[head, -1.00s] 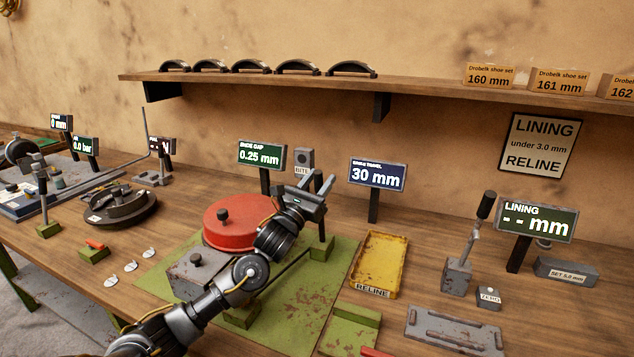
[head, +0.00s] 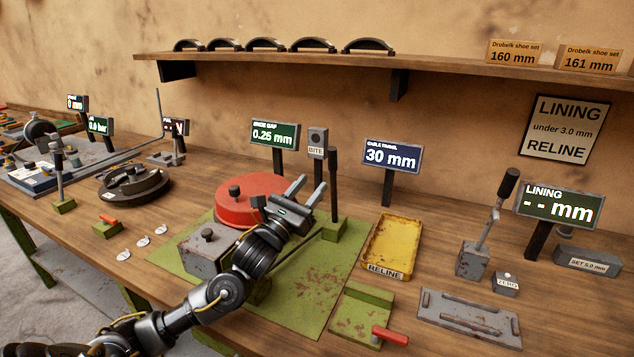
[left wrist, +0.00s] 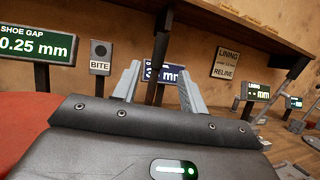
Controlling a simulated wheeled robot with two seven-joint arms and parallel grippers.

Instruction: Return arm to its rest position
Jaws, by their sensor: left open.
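My left arm reaches in from the bottom left of the head view over the green mat (head: 312,300). My left gripper (head: 305,192) is open and empty, raised above the bench beside the red drum (head: 240,205). My right gripper is in neither view.
A dark upright lever (head: 333,175) stands close to the right of the gripper. The shoe gap display (head: 275,134) and BITE post (head: 318,142) stand behind. A yellow RELINE tray (head: 392,246) lies to the right. A shelf (head: 440,68) runs along the wall.

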